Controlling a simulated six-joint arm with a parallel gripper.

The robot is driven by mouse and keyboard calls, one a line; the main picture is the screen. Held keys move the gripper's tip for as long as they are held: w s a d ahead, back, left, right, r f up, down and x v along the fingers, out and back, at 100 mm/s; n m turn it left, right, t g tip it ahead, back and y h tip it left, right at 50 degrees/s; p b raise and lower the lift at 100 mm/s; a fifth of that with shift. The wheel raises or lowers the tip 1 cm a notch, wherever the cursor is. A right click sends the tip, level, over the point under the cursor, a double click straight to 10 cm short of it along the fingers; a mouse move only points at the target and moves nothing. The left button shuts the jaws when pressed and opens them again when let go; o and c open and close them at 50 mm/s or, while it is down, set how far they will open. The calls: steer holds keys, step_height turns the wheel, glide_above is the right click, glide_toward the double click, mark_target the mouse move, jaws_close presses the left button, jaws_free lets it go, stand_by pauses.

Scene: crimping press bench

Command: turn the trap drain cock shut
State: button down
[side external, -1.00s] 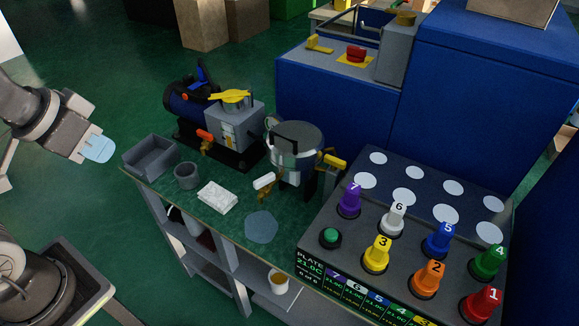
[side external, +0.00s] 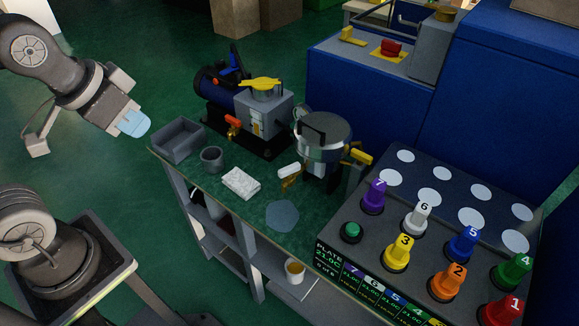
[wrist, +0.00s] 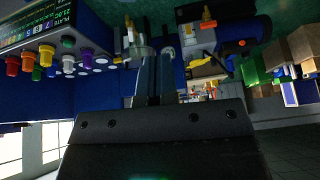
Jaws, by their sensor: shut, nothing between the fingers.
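A cock with a red-orange handle (side external: 233,121) sits low on the front of a grey box with a yellow top lever (side external: 264,99), beside the pump. The steel pot (side external: 322,140) has a white-handled cock (side external: 289,171) at its front and a yellow handle (side external: 358,154) at its right. No label shows which one is the trap drain cock. My gripper (side external: 134,123) is shut and empty, with pale blue fingers, in the air left of the bench, apart from every handle. In the wrist view its fingers (wrist: 155,78) hide part of the bench.
A grey tray (side external: 177,142), a dark cup (side external: 211,159) and a white pad (side external: 241,182) lie along the near bench edge. A panel of numbered coloured knobs (side external: 398,254) stands at right. A blue cabinet (side external: 340,85) stands behind the pot. The air between gripper and bench is clear.

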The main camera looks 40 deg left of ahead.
steer(key=w+d+m+g+y, duration=0.2)
steer(key=w+d+m+g, duration=0.1)
steer(key=w+d+m, duration=0.75)
steer(key=m+y, duration=0.2)
steer(key=m, duration=0.9)
glide_toward(289, 172)
steer(key=s+d+r, duration=0.2)
steer(key=d+r, duration=0.1)
steer(key=d, duration=0.3)
steer(key=shift+g, duration=0.4)
steer(key=shift+w+a+f, duration=0.4)
steer(key=shift+a+f, duration=0.9)
steer(key=shift+f, duration=0.3)
steer(key=shift+w+a+f, duration=0.4)
steer(key=shift+a+f, duration=0.9)
steer(key=shift+f, duration=0.35)
steer(key=shift+w+a+f, duration=0.35)
steer(key=shift+a+f, duration=0.95)
steer(key=shift+f, duration=0.3)
